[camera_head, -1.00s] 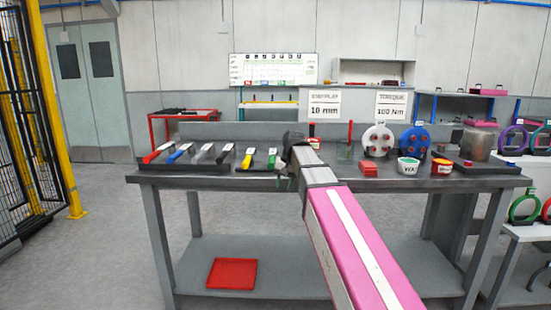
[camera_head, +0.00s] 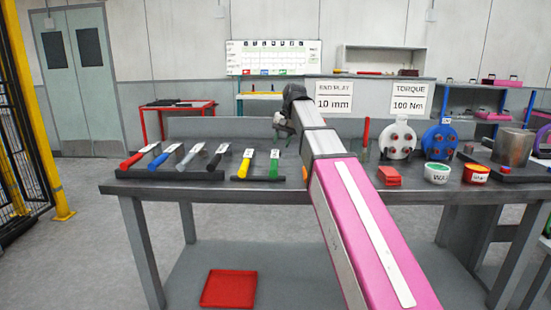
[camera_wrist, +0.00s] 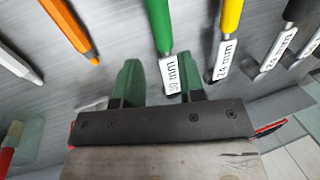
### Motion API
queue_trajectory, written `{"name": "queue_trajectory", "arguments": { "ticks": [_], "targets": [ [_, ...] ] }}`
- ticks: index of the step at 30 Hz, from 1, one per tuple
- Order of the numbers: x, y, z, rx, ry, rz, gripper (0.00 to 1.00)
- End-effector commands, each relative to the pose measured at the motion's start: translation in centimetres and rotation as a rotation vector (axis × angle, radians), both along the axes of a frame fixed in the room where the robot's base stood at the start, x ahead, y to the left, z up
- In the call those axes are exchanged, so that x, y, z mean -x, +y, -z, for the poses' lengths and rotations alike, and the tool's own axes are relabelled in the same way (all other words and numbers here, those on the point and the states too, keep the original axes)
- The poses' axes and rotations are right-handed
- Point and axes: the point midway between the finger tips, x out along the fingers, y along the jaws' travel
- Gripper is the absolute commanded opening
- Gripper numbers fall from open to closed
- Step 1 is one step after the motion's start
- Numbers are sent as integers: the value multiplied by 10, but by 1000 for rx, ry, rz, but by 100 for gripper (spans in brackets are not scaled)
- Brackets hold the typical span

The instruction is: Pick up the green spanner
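The green spanner (camera_head: 274,164) lies at the right end of a row of spanners on the bench in the head view. I see nothing held. In the head view my gripper (camera_head: 283,127) is above the back of the bench, small and partly hidden by my arm.
A yellow spanner (camera_head: 244,163) lies just left of the green one, with black, grey, blue and red ones beyond. An orange pencil-like tool (camera_wrist: 74,30) lies on the other side in the wrist view. The bench (camera_head: 160,188) also bears discs and tubs at right.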

Motion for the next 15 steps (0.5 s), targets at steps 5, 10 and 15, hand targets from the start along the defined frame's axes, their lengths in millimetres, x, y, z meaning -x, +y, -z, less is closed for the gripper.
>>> {"name": "queue_trajectory", "arguments": {
  "ticks": [5,10,15],
  "targets": [
    [1,3,3,-1,2,-1,36],
    [1,8,23,-1,2,-1,36],
    [1,13,46,-1,1,-1,36]
  ]
}}
